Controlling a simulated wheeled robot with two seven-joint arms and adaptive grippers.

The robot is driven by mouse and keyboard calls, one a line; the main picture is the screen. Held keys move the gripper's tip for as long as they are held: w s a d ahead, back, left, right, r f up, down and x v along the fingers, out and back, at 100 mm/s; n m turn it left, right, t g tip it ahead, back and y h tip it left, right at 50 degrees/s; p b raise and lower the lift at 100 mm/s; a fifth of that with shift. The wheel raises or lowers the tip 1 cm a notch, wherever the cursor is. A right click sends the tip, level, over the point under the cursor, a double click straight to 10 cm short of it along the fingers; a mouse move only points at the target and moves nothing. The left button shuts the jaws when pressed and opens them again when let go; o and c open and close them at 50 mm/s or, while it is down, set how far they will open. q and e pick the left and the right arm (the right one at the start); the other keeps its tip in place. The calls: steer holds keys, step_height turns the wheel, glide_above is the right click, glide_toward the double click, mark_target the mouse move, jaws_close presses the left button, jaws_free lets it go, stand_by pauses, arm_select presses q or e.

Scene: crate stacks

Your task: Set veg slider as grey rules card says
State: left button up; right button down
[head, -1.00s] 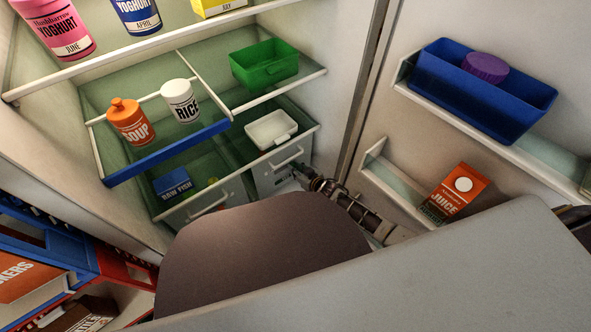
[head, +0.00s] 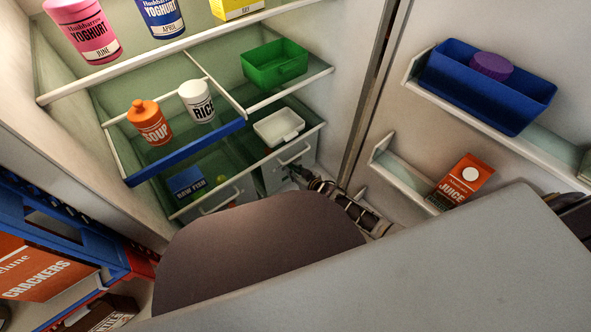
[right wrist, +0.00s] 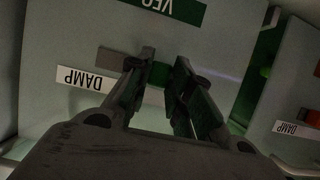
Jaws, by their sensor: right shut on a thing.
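In the right wrist view the veg drawer front shows upside down with a green VEG label (right wrist: 165,8) and a white DAMP label (right wrist: 86,78). The grey rules card is not in view. My left gripper is not in view.
A left-hand drawer (head: 205,212) stands beside it. Above are a white tub (head: 279,130), a green bin (head: 275,68) and a blue-edged shelf (head: 185,155) with soup and rice. A blue door bin (head: 485,95) and juice carton (head: 462,182) are at right.

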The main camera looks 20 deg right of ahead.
steer(key=shift+s+a, duration=0.25)
steer(key=shift+a, duration=0.4)
steer(key=c, duration=1.3)
jaws_free()
steer(key=shift+v, duration=5.95)
